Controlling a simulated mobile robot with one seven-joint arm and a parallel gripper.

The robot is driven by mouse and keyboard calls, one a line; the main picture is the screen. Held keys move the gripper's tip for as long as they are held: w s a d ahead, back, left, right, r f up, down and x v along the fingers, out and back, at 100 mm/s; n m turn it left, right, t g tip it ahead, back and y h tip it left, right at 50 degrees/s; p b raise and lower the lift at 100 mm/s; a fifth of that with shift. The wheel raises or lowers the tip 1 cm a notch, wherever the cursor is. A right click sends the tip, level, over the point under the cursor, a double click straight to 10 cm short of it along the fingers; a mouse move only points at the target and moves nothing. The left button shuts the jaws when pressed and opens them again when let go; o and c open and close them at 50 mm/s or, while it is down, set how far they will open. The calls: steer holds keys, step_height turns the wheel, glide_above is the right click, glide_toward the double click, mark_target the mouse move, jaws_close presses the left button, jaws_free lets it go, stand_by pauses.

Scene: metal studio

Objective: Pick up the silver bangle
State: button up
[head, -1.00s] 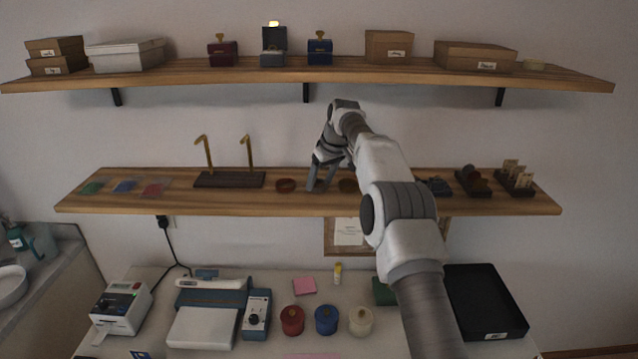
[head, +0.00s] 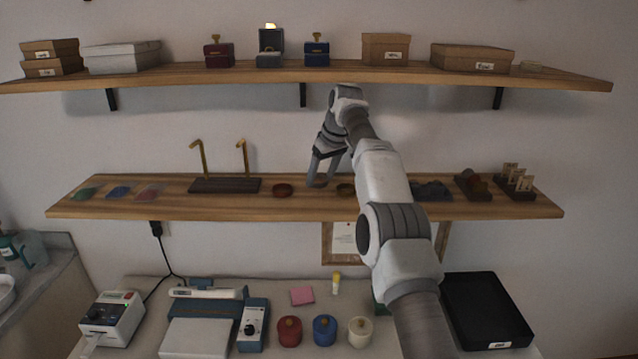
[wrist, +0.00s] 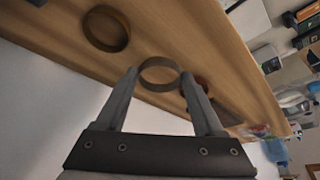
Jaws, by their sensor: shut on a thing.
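The silver bangle (wrist: 160,88) is a thin greyish ring between my fingertips in the wrist view. My gripper (wrist: 162,82) is shut on it, with the fingers held apart by its width. In the head view my gripper (head: 318,183) points down at the middle shelf, and the bangle is too small and dark to make out clearly there. The wrist view does not clearly show how far the bangle is from the wood.
A brown ring (head: 282,190) lies on the middle shelf (head: 230,205) left of my gripper, another ring (head: 346,190) to its right. A dark stand with two brass hooks (head: 225,185) is further left. The upper shelf (head: 200,78) overhangs, carrying boxes.

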steer(key=shift+s+d+f+b, duration=0.1)
steer(key=shift+s+d+b, duration=0.85)
steer(key=shift+b, duration=1.25)
steer(key=shift+s+d+f+b, duration=0.1)
steer(key=shift+s+d+b, duration=0.8)
steer(key=shift+b, duration=1.3)
steer(key=s+d+b, duration=0.6)
steer(key=s, duration=0.3)
steer(key=shift+s+d+r+b, duration=0.15)
steer(key=shift+s+r+b, duration=0.1)
steer(key=shift+b, duration=0.1)
steer(key=shift+f, duration=0.15)
